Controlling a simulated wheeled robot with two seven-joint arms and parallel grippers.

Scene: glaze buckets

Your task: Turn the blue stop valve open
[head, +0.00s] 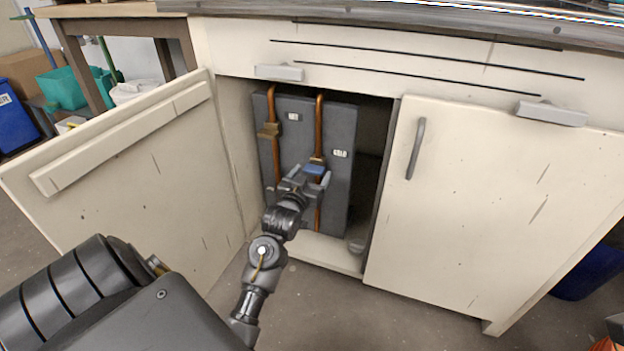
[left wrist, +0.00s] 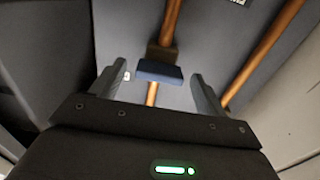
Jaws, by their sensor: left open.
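The blue stop valve handle (head: 315,169) sits on the right one of two copper pipes, on a dark panel inside the open cabinet. It also shows in the left wrist view (left wrist: 160,72), crosswise to its pipe. My left gripper (head: 306,178) is inside the cabinet opening at the handle. In the left wrist view its two fingers (left wrist: 154,88) stand open, one on each side of the blue handle, with gaps visible. My right gripper is not in view.
The left cabinet door (head: 130,165) is swung open to the left of my arm. The right door (head: 490,200) is closed. A dark cabinet cavity (head: 368,165) lies right of the panel (head: 342,190). Small white labels are on the panel.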

